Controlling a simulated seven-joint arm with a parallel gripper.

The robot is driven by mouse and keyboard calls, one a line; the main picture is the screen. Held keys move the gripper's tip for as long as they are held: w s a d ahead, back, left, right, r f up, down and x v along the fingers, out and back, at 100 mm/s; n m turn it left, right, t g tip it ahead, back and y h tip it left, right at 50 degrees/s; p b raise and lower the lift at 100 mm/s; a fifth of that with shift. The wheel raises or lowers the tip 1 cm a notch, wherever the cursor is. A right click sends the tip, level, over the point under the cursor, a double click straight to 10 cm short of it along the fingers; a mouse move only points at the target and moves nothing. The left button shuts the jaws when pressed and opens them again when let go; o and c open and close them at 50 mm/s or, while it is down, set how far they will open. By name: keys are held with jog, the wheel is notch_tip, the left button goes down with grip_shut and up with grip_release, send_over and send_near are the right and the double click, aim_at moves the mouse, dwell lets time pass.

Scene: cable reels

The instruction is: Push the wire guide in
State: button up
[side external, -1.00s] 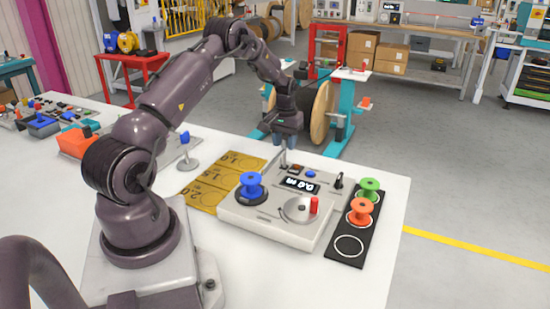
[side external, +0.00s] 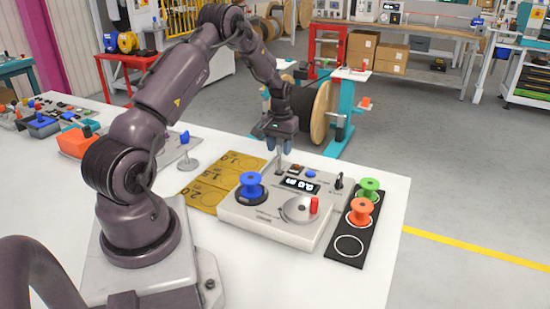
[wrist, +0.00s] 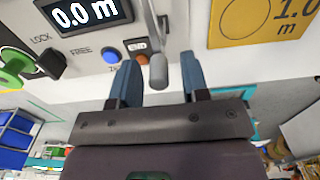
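The wire guide, a grey rod with a rounded end (wrist: 158,70), stands at the back edge of the white measuring machine (side external: 262,226). My gripper (side external: 278,150) is over that back edge, pointing down. In the wrist view my gripper's two blue fingers (wrist: 158,78) are on either side of the rod's rounded end, with a visible gap on each side. The gripper is open. In the side view the fingers partly hide the guide, and contact cannot be made out there.
The machine carries a blue reel (side external: 251,185), a crank disc with a red handle (side external: 314,206), and a display (wrist: 85,12) reading 0.0 m. A black strip (side external: 337,259) holds green and orange reels. Yellow marked plates (side external: 205,195) lie left of the machine.

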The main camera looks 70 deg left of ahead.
notch_tip(320, 180, up, 7)
dwell(0.5)
